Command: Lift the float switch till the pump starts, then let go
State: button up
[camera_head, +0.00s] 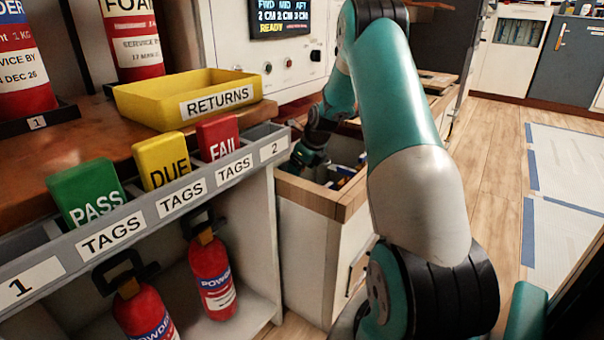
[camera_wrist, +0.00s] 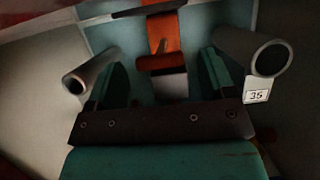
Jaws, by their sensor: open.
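In the wrist view my gripper (camera_wrist: 162,70) is open, with one teal finger on each side of an orange part (camera_wrist: 166,30). This part looks like the float switch; it runs up the middle of the view, with a grey piece at its lower end. I cannot tell whether either finger touches it. In the head view my arm reaches down into an open wood-rimmed well (camera_head: 312,190). My gripper is low inside it there, and the float switch cannot be made out.
Two grey pipe ends flank my gripper, one at left (camera_wrist: 90,70) and one at right (camera_wrist: 260,55), beside a tag reading 35 (camera_wrist: 256,96). A yellow RETURNS tray (camera_head: 145,108) and a tag rack (camera_head: 145,215) stand left of the well.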

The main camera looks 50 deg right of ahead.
jog(key=c, duration=1.3)
notch_tip(320, 180, up, 4)
jog(key=p, duration=0.6)
jog(key=shift+f, duration=0.15)
jog(key=o, duration=1.3)
